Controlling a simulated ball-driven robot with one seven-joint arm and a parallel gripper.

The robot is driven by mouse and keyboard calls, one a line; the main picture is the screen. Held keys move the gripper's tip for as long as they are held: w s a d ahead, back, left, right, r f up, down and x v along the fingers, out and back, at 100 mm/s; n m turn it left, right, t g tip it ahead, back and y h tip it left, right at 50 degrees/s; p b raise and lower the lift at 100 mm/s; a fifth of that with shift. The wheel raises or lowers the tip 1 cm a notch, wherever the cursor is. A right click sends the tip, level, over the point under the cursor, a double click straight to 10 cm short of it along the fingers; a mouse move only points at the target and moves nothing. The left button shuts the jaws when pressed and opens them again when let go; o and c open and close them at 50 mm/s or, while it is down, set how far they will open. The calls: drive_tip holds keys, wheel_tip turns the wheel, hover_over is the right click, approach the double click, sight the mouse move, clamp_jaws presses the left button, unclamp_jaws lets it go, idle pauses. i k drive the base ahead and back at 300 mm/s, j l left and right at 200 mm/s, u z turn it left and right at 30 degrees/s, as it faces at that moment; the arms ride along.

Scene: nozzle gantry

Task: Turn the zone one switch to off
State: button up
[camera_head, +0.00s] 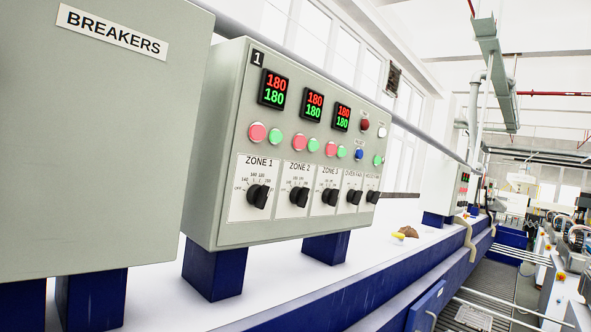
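The zone one switch (258,195) is a black rotary knob on a white plate labelled "ZONE 1". It is the leftmost knob in the lower row of the grey control panel (228,145), which is marked "1". "OFF" is printed at the left of its dial, with temperature marks around the top. The knob's pointer direction is too small to read surely. My gripper is not in view, and nothing touches the switch.
A grey breakers box (95,190) stands close at the left, nearer than the panel. More knobs, Zone 2 (299,196) and Zone 3 (330,196), sit to the right. Blue posts (213,268) carry the panel above a white surface. Open space lies before the panel.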

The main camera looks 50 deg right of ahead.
sight(257, 195)
drive_tip(key=i+l, duration=0.2)
drive_tip(key=l, duration=0.15)
drive_tip(key=i+l, duration=0.15)
drive_tip(key=l, duration=0.2)
drive_tip(key=i+l, duration=0.2)
drive_tip(key=l, duration=0.15)
drive_tip(key=z, duration=0.05)
